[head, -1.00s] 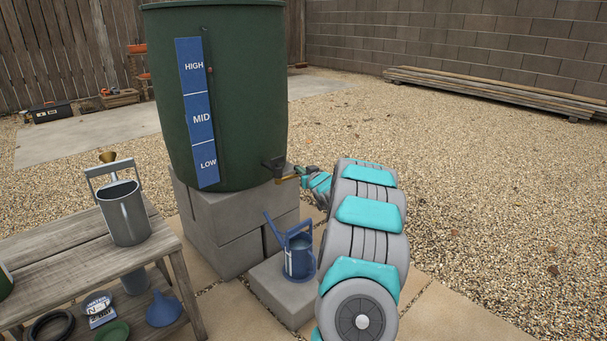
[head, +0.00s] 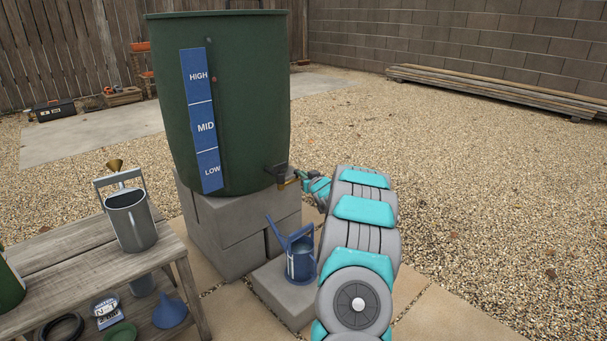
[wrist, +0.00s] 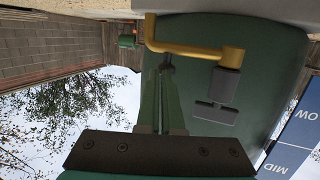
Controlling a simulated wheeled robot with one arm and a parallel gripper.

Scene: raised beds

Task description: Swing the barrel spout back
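The green barrel (head: 245,110) stands on stacked grey blocks. Its brass spout (head: 288,184) sticks out from a dark valve (head: 276,172) low on its right side. In the wrist view, which is upside down, the brass spout (wrist: 190,50) runs sideways from the valve (wrist: 224,88) and bends at its free end. My gripper (wrist: 166,62) has its two green fingers close together, with the tips at the spout pipe near that bend. I see nothing clearly held between them; whether they touch the pipe is unclear. In the head view my gripper (head: 302,175) is small beside the spout.
A blue watering can (head: 301,262) stands on a low block (head: 282,294) below the spout. A wooden bench (head: 70,265) with a grey watering can (head: 131,222) is at the left. Open gravel (head: 450,180) lies to the right.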

